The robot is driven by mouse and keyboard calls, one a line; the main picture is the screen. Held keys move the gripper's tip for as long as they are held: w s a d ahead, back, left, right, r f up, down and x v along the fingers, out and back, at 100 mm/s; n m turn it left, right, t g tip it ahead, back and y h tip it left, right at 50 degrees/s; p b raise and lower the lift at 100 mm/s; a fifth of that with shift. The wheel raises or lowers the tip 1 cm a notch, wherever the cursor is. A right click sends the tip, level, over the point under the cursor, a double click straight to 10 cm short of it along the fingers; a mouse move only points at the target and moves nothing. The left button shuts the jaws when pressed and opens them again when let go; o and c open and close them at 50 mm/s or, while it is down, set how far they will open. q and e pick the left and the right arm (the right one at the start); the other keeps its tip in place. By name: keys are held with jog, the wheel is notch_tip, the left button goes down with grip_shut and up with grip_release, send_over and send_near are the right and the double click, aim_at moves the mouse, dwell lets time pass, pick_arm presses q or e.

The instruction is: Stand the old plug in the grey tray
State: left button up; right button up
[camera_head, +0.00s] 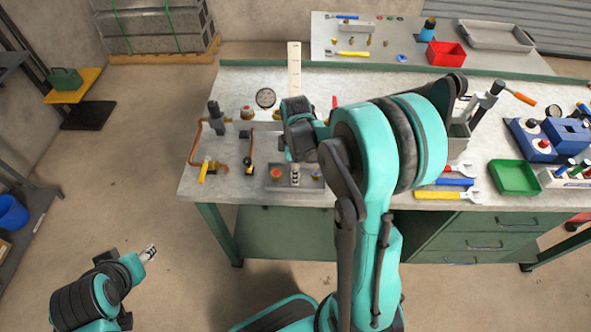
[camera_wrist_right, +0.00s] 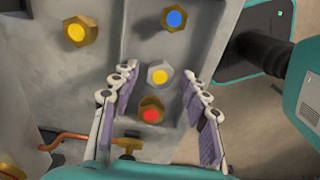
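Several hex plugs sit on a grey tank face in the right wrist view: a brass one with a red centre (camera_wrist_right: 151,112), a silver one with a yellow centre (camera_wrist_right: 160,75), a brass one with a yellow centre (camera_wrist_right: 80,31) and one with a blue centre (camera_wrist_right: 174,19). I cannot tell which is the old plug. My right gripper (camera_wrist_right: 166,120) is open, its fingers either side of the red-centred plug, with no grip visible. My left gripper (camera_head: 149,252) hangs over the floor, apart from the bench. A shallow grey tray (camera_head: 500,37) lies at the back right.
The bench holds a green bin (camera_head: 515,177), a blue fixture (camera_head: 545,140) and a yellow-handled tool (camera_head: 437,195) at right. A red bin (camera_head: 446,54) stands beside the grey tray. Copper pipe (camera_wrist_right: 75,137) runs near my right fingers. My right arm hides the bench middle.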

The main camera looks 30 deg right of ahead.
jog(key=shift+r+p, duration=0.3)
notch_tip(320, 180, up, 11)
jog(key=p, duration=0.4)
jog(key=s+a+r+m+t, duration=0.2)
jog(key=s+a+m+t, duration=0.1)
jog(key=s+a+m, duration=0.2)
jog(key=s+a+r+m+t, duration=0.3)
jog(key=s+a+m+t, duration=0.1)
jog(key=s+a+m, duration=0.1)
jog(key=shift+s+r+m, duration=0.3)
jog(key=shift+s+m, duration=0.45)
jog(key=shift+m, duration=0.15)
